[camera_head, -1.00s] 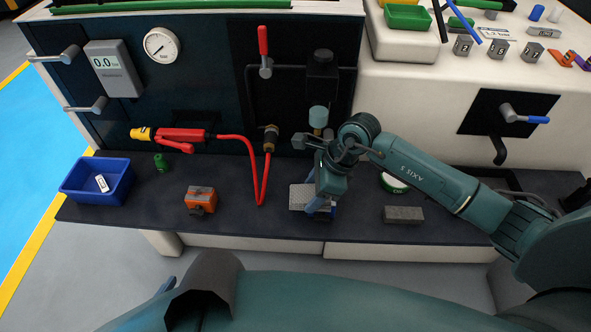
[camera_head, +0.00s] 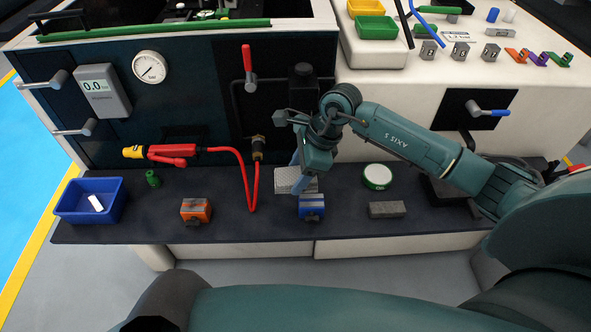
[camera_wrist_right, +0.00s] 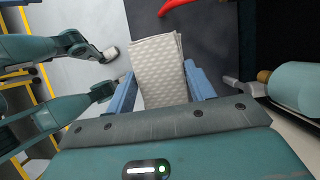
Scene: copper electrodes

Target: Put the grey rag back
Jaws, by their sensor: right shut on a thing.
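The grey rag (camera_head: 291,178) is a light, quilted, folded cloth. It shows in the head view in front of the panel, behind the blue clamp block (camera_head: 311,207). My right gripper (camera_head: 298,177) is shut on it. In the right wrist view, the rag (camera_wrist_right: 158,72) lies between the two blue fingers of the right gripper (camera_wrist_right: 161,92) and sticks out past their tips. The head view does not clearly show how far the rag is above the bench (camera_head: 250,226). My left gripper is not to be made out.
A blue bin (camera_head: 68,211) stands at the bench's left end, near an orange clamp block (camera_head: 196,210). A red hose (camera_head: 246,185) hangs behind. A green-rimmed white roll (camera_head: 377,176) and a grey block (camera_head: 387,209) lie to the right. Green (camera_head: 377,27) and yellow trays stand on the upper counter.

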